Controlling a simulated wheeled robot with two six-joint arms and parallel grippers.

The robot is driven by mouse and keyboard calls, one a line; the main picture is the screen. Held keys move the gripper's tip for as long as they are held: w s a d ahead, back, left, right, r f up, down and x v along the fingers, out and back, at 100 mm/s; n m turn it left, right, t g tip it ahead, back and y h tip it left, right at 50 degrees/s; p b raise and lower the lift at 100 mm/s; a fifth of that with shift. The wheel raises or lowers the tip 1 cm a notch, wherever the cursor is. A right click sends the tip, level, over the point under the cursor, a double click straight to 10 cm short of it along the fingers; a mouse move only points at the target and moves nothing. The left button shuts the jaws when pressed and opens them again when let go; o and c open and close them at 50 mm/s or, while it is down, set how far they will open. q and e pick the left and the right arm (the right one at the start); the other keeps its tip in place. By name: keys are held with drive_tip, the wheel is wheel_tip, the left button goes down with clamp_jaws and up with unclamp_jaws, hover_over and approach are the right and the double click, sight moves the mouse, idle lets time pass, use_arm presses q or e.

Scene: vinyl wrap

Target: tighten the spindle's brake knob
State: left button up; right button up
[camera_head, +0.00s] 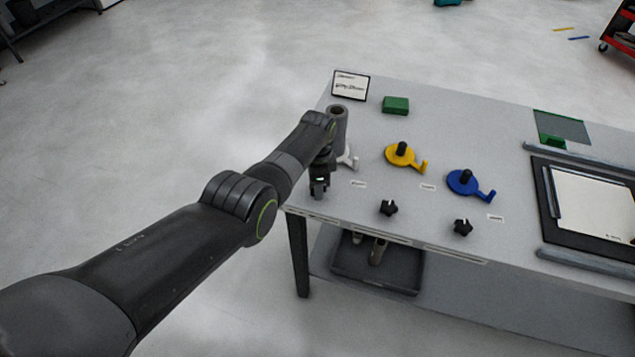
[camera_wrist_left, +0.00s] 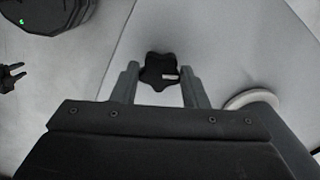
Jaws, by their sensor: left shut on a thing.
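My left gripper (camera_head: 319,190) points down at the table's near left corner. In the left wrist view, its two fingers (camera_wrist_left: 160,82) are shut on a black star-shaped brake knob (camera_wrist_left: 160,66), one finger on each side. In the head view this knob is hidden by the gripper.
A yellow spindle (camera_head: 401,156) and a blue spindle (camera_head: 466,182) stand to the right, with black knobs (camera_head: 388,207) and (camera_head: 462,227) in front. A green block (camera_head: 396,105), a sign (camera_head: 350,86) and a framed panel (camera_head: 592,203) are also on the table (camera_head: 470,130).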

use_arm(q)
drive_tip(key=m, duration=0.4)
drive_tip(key=shift+w+r+m, duration=0.1)
drive_tip(key=shift+m, duration=0.3)
idle(0.4)
drive_tip(key=o, duration=1)
drive_tip(key=shift+r+p, duration=0.4)
drive_tip(key=shift+p, duration=0.05)
wheel_tip(320, 180, up, 5)
drive_tip(key=shift+r+p, duration=0.1)
drive_tip(key=shift+p, duration=0.95)
wheel_tip(320, 180, up, 11)
drive_tip(key=shift+r+b, duration=0.15)
drive_tip(key=shift+b, duration=0.55)
